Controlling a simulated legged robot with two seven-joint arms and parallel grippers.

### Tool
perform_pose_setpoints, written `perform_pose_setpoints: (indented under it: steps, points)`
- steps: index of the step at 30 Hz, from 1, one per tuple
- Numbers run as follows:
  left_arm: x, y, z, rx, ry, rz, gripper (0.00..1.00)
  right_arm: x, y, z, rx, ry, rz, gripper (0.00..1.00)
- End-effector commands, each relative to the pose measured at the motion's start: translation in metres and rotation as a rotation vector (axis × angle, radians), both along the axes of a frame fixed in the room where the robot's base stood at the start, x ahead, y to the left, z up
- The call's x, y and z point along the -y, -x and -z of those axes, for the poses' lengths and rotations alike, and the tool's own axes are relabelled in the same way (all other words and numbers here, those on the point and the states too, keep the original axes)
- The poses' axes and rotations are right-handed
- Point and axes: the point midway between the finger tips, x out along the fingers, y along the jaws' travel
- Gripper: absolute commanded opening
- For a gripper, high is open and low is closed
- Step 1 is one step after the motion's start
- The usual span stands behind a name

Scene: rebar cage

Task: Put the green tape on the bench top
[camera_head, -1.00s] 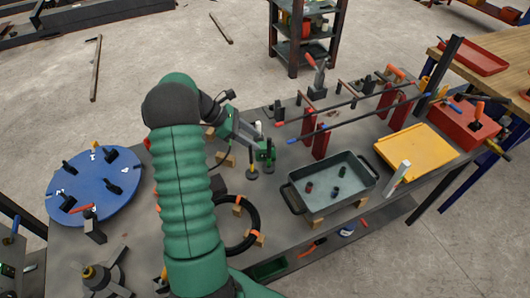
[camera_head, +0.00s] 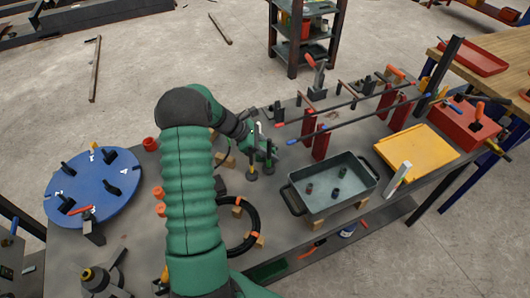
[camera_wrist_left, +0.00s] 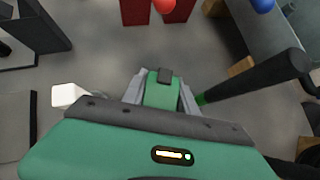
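My right gripper is out of view.
A blue disc (camera_head: 115,195) with black clamps is at left. Red stands (camera_head: 321,142) carry long rods behind the tray; a yellow tray (camera_head: 415,150) is at right.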

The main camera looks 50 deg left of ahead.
Motion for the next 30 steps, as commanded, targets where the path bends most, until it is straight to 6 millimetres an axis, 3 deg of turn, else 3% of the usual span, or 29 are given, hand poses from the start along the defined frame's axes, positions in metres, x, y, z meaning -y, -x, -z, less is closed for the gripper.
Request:
perform_pose_setpoints:
  steps: [4,17,23,30]
  points:
    - [0.001,0.000,0.000,0.000,-0.001,0.001,0.00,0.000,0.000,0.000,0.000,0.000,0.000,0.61]
    - [0.000,-0.001,-0.004,0.002,0.000,0.001,0.00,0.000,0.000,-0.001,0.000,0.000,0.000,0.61]
    - [0.000,-0.001,-0.027,0.003,-0.003,0.001,0.00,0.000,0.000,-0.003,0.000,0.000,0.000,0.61]
    - [0.000,-0.001,-0.073,0.003,-0.003,0.003,0.00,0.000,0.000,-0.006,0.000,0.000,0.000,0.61]
